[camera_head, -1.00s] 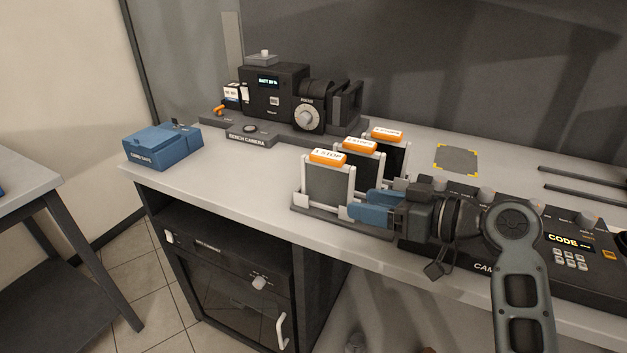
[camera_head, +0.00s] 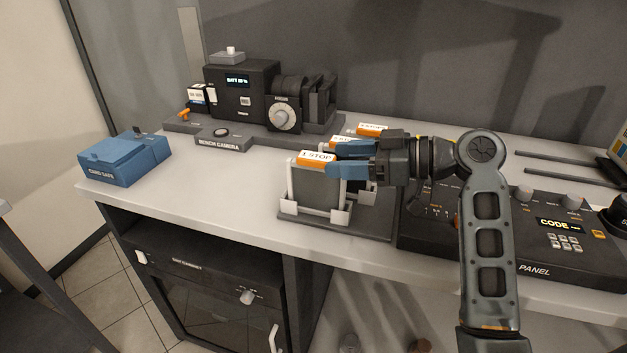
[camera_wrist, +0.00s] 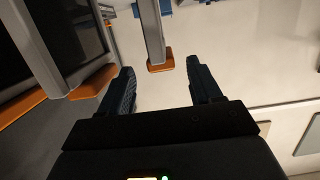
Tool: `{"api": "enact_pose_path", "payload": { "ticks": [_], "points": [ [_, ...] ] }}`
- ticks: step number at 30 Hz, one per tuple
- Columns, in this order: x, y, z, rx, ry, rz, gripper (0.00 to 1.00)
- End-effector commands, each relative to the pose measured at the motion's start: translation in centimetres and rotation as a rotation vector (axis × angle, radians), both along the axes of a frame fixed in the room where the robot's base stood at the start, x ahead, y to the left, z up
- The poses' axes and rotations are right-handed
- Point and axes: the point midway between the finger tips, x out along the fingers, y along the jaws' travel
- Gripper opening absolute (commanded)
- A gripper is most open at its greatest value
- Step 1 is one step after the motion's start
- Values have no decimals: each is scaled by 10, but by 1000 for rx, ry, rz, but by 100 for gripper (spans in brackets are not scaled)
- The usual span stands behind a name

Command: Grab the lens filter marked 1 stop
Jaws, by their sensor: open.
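The lens filter marked 1 STOP (camera_head: 316,158) stands upright in the front slot of a dark rack (camera_head: 347,224), a grey pane with an orange label tab on top. Two more orange-tabbed filters, a middle one (camera_head: 342,142) and a rear one (camera_head: 371,130), stand behind it, partly hidden by my gripper. My gripper (camera_head: 338,159) comes in from the right at tab height, its blue fingers open at the right end of the front tab. In the wrist view an orange tab end (camera_wrist: 160,67) shows between the spread fingers, with gaps on both sides.
A control panel (camera_head: 500,262) with knobs and keypad lies right of the rack, beneath my arm. The bench camera (camera_head: 243,88) stands behind left, and a blue card safe (camera_head: 120,160) sits at the left edge. The bench top between the safe and the rack is clear.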

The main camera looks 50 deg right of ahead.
Motion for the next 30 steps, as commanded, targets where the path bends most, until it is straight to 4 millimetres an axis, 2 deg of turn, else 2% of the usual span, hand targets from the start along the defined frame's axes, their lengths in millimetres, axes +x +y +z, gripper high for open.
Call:
{"api": "enact_pose_path", "payload": {
  "ticks": [12,21,30],
  "points": [
    [46,19,-7,0,1,-1,64],
    [51,21,-9,0,0,-2,64],
    [51,21,-9,0,0,-2,36]
  ]
}}
